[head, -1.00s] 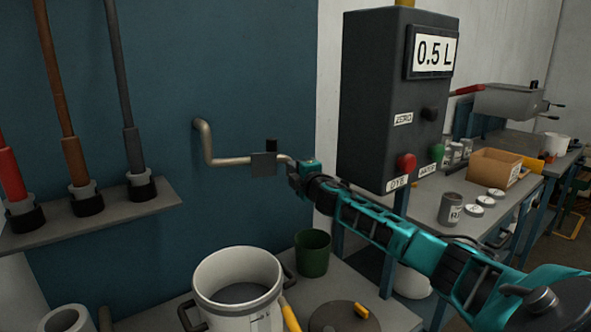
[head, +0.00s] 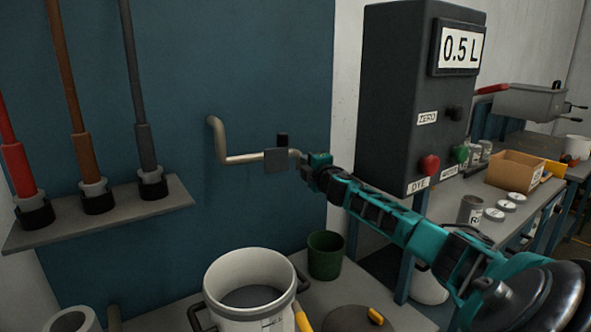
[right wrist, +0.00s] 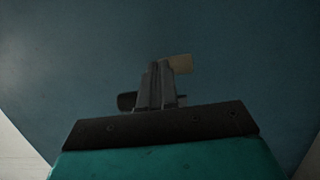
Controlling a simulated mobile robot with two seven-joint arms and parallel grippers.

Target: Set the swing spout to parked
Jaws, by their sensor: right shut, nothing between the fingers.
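The swing spout (head: 240,159) is a bent metal pipe that comes out of the blue wall, drops and runs right. My right gripper (head: 304,168) is shut and empty at the spout's outer end, just right of the plate. I cannot tell whether it touches the pipe. In the right wrist view the shut fingers (right wrist: 160,84) stand up in the middle, with a tan piece (right wrist: 181,63), likely the pipe, partly hidden behind them. My left gripper is out of view.
A white bucket (head: 221,292) stands below the spout, with a green cup (head: 326,262) beside it. A dark control box (head: 393,120) reading 0.5 L is to the right, behind my arm. A shelf (head: 110,221) holds several upright rods at left.

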